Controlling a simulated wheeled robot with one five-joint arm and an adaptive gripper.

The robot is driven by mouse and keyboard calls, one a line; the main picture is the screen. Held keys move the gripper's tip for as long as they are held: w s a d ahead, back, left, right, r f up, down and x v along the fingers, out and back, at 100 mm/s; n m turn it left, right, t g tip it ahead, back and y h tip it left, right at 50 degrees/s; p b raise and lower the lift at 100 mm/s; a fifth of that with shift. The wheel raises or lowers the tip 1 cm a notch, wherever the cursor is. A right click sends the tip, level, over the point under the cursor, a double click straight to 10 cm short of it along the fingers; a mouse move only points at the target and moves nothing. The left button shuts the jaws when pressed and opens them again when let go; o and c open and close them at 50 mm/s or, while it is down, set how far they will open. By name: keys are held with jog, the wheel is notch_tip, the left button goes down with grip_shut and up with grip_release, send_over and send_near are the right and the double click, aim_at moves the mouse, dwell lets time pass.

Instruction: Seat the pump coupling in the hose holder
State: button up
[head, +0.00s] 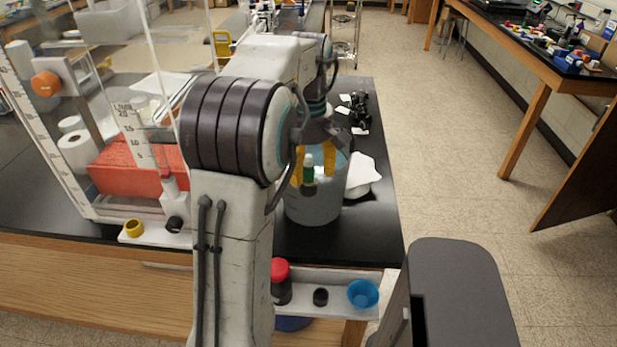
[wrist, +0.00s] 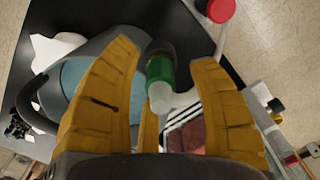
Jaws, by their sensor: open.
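A small upright part (head: 308,168) with a white top, green band and dark lower end sits between my fingers; it looks like the pump coupling. It also shows in the wrist view (wrist: 160,72), its white end nearest the camera. My gripper (head: 313,166) has yellow fingers, which show open on both sides of the part in the wrist view (wrist: 165,60). I cannot tell whether a finger touches it or what it rests on. No part is clearly the hose holder; a pale ledge (head: 342,309) at the bench front carries a red-capped dark part, a black ring and a blue cup.
A grey bucket (head: 313,210) stands behind the fingers on the black bench. A clear-walled tank (head: 172,60) with a red block (head: 135,165) is at left. A white plate (head: 150,236) there bears a yellow ring (head: 133,228). My arm hides the bench middle. Floor at right is open.

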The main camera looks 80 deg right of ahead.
jog(key=shift+f, duration=0.1)
grip_shut()
dwell(0.6)
